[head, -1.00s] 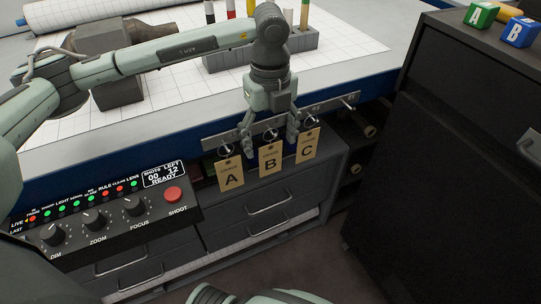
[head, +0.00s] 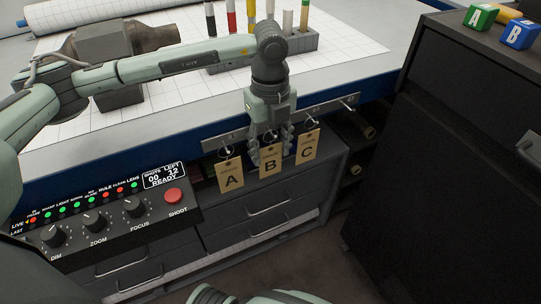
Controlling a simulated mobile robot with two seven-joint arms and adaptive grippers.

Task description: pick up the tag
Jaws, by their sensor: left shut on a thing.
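Three tan tags hang in a row from rings on a metal rail (head: 225,141) along the table's blue front edge. Tag A (head: 230,177) is on the left, tag B (head: 271,160) in the middle and tag C (head: 305,147) on the right. My left gripper (head: 270,148) points down at the middle tag, with its fingers closed in around tag B's upper part and ring. Tags A and C hang free on either side.
A control box (head: 110,218) with knobs and a red button stands at the left. Grey drawers (head: 268,205) are below the tags. A dark cabinet (head: 455,150) bearing green and blue letter blocks stands at the right. A pen rack (head: 303,43) is behind my gripper.

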